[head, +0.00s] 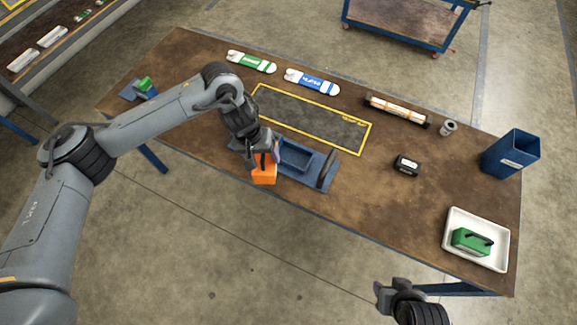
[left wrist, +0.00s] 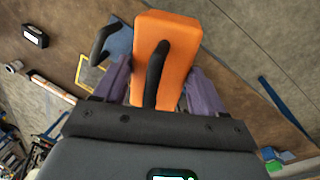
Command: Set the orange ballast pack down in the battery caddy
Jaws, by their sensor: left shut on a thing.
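The orange ballast pack (head: 264,174) is held in my left gripper (head: 262,152) at the table's front edge. In the left wrist view the pack (left wrist: 178,50) has a black handle on it, and the two purple fingers close on either side. The blue battery caddy (head: 295,155) lies just right of the pack on the table, with a dark upright handle at its right end. The caddy is partly hidden behind the pack in the left wrist view (left wrist: 121,42). My right gripper (head: 384,296) is at the bottom of the head view, off the table; its jaw opening is unclear.
A yellow-edged grey mat (head: 320,117) lies behind the caddy. A black box (head: 407,165), a blue bin (head: 510,153) and a white tray (head: 449,248) with a green pack (head: 472,240) stand to the right. Bare tabletop lies right of the caddy.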

